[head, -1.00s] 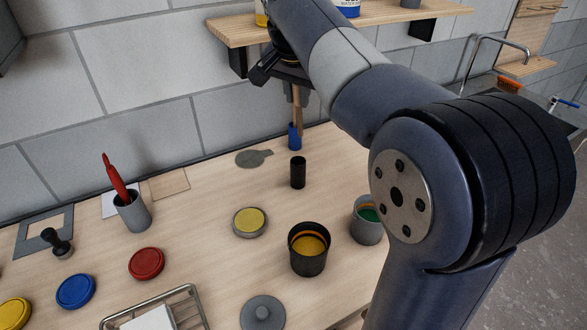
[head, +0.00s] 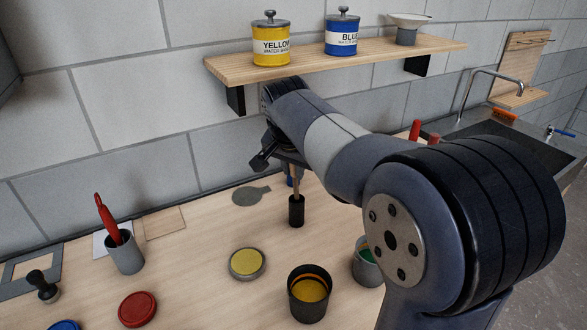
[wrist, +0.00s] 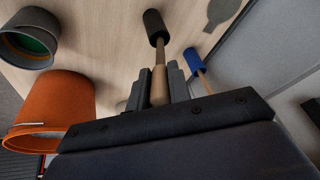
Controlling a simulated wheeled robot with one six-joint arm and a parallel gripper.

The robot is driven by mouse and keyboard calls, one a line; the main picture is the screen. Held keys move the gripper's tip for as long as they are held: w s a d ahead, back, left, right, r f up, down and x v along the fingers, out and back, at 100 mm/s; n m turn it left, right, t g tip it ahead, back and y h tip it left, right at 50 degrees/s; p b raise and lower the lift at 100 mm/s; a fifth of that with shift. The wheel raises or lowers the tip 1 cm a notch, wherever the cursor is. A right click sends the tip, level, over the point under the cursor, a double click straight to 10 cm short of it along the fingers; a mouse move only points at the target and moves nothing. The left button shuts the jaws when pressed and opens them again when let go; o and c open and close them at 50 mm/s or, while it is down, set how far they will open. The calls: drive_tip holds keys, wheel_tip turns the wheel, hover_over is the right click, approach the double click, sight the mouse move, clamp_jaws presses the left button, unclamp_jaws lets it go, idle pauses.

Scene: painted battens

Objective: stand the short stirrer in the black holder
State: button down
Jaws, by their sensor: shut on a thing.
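The black holder (head: 296,212) stands upright on the table, and it also shows at the top of the wrist view (wrist: 154,24). My gripper (wrist: 160,82) is shut on a wooden stirrer (wrist: 160,60) with a thick tan handle. The stirrer points down, and its lower end meets the mouth of the black holder. Its tip is hidden, so I cannot tell how deep it sits. The blue holder (wrist: 193,62) has another thin stick in it. In the head view the blue holder is mostly hidden behind my gripper and the stirrer.
A yellow-filled black pot (head: 308,296), a grey cup with green (head: 366,264) and a yellow-topped tin (head: 247,264) stand nearer. A grey cup (head: 125,254) holds a red tool. A wall shelf (head: 375,45) hangs above my arm. An orange bucket (wrist: 55,105) shows in the wrist view.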

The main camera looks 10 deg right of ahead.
drive_tip(key=shift+f+b, duration=0.4)
drive_tip(key=shift+f, duration=0.3)
drive_tip(key=c, duration=1.3)
unclamp_jaws()
drive_tip(key=shift+r, duration=0.1)
drive_tip(key=p+v, duration=0.1)
drive_tip(key=v, duration=1.2)
drive_tip(key=shift+w+r, duration=0.1)
drive_tip(key=shift+w, duration=0.1)
